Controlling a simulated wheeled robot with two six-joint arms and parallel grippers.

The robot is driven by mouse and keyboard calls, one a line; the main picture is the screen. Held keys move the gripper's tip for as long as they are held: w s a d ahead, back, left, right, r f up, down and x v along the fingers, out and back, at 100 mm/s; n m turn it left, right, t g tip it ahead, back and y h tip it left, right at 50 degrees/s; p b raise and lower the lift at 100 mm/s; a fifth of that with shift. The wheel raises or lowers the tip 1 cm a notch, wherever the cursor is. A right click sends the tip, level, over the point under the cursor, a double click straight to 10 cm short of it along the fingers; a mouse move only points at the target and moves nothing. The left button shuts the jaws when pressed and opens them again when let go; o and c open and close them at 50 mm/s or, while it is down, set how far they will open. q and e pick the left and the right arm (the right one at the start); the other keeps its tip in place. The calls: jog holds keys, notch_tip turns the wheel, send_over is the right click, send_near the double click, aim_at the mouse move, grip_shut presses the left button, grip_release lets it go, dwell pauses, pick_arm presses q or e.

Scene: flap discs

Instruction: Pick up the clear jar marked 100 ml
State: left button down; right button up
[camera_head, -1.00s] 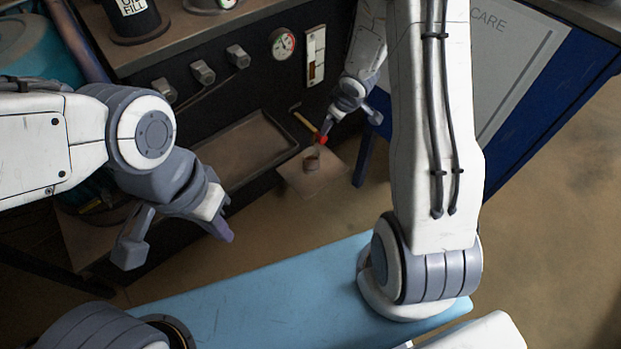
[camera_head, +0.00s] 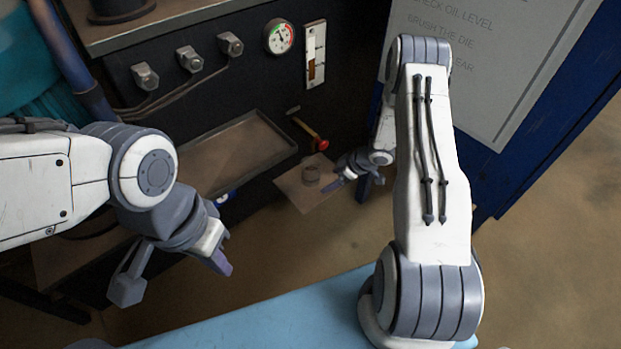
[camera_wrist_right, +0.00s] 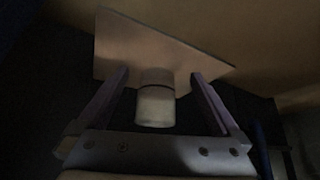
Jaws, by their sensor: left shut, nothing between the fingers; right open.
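A small clear-looking jar (camera_head: 311,177) stands on a flat plate (camera_head: 290,191) low at the front of the dark machine; any marking on it is too small to read. In the right wrist view the jar (camera_wrist_right: 155,108) shows between the two spread fingers of my right gripper (camera_wrist_right: 160,76), with gaps on both sides. In the head view my right gripper (camera_head: 343,169) is just right of the jar, at about its height, and open. My left gripper (camera_head: 223,263) is shut and empty at lower left, well away from the jar.
A red-ended handle (camera_head: 319,144) sticks out of the machine just above the jar. A shallow tray (camera_head: 240,155) is to its left. Valves, a gauge (camera_head: 279,38) and a blue cabinet with a white sign (camera_head: 490,70) stand behind. A light-blue surface (camera_head: 260,315) lies in front.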

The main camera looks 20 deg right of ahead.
aim_at(311, 174)
jog(key=w+a, duration=0.1)
jog(key=w+a+b, duration=0.1)
jog(key=shift+w+a, duration=0.15)
jog(key=shift+w, duration=0.15)
jog(key=shift+w+a+f+b, duration=0.15)
jog(key=shift+w+a+b, duration=0.7)
jog(key=shift+w+a, duration=0.2)
jog(key=shift+b+x, duration=0.65)
jog(key=shift+x, duration=0.45)
jog(key=shift+w+f, duration=0.15)
jog(key=shift+f, duration=0.05)
jog(key=c, duration=1.5)
jog(key=shift+c, duration=0.2)
jog(key=shift+r, duration=0.15)
